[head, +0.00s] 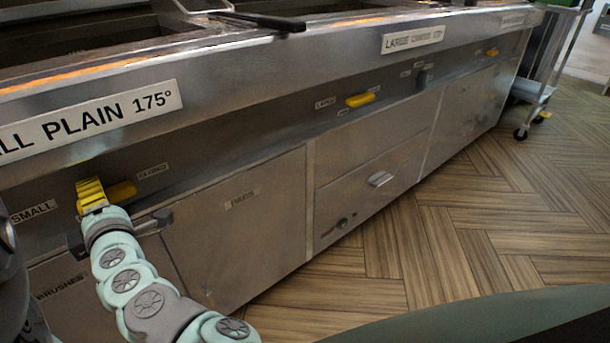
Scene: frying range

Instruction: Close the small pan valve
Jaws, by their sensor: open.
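The small pan valve shows as a yellow lever handle (123,191) on the front panel of the range, right of the label SMALL (34,211). It lies roughly along the panel, and its left part is hidden behind my gripper. My gripper (91,190), with a yellow ribbed end, is open at the panel, just left of the visible handle. It overlaps the handle in the picture; I cannot tell whether they touch. The finger gap cannot be made out from this side. A small label (153,171) sits above right of the handle, too small to read surely.
Another yellow handle (360,99) and a farther one (491,52) sit along the panel. A wheeled cart (545,85) stands far right. The wooden floor (450,240) is clear.

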